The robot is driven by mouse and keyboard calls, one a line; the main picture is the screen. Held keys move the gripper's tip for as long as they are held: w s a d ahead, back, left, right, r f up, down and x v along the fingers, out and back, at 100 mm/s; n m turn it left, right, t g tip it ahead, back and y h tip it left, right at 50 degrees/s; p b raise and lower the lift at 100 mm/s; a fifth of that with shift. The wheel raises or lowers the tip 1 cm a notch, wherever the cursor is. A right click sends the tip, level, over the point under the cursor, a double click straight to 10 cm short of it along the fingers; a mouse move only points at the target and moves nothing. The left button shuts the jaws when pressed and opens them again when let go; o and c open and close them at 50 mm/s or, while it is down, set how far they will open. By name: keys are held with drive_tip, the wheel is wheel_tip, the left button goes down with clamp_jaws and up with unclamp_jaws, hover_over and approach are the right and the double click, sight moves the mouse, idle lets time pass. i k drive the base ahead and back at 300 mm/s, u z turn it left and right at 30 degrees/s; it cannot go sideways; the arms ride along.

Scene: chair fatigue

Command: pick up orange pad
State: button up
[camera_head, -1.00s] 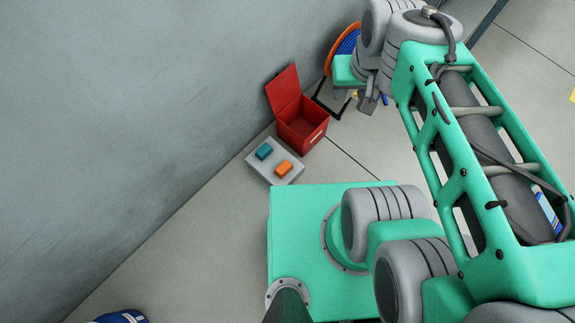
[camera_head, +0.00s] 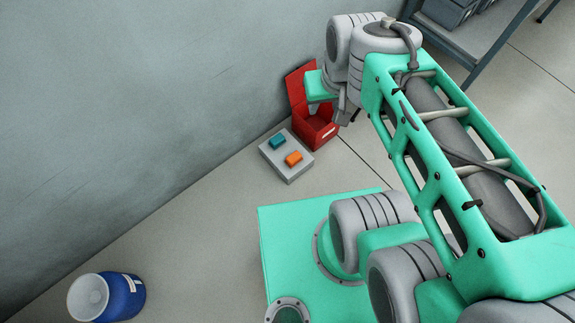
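The orange pad (camera_head: 293,158) lies on top of a low grey block (camera_head: 290,174) on the floor by the wall. A teal pad (camera_head: 278,142) lies on the same block, just behind and left of it. My gripper (camera_head: 346,112) is up and to the right of the orange pad, apart from it, and overlaps the red box in the picture. Its fingers are small and partly hidden by my wrist, so I cannot tell whether they are open or shut.
An open red box (camera_head: 314,135) with its lid raised stands just behind the grey block. A blue drum (camera_head: 122,297) lies or stands at lower left. A grey shelf (camera_head: 470,42) is at upper right. The floor left of the block is clear.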

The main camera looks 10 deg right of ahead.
sight(293, 159)
drive_tip(key=k, duration=0.65)
drive_tip(key=u, duration=0.9)
drive_tip(key=i, duration=1.45)
drive_tip(key=z, duration=0.55)
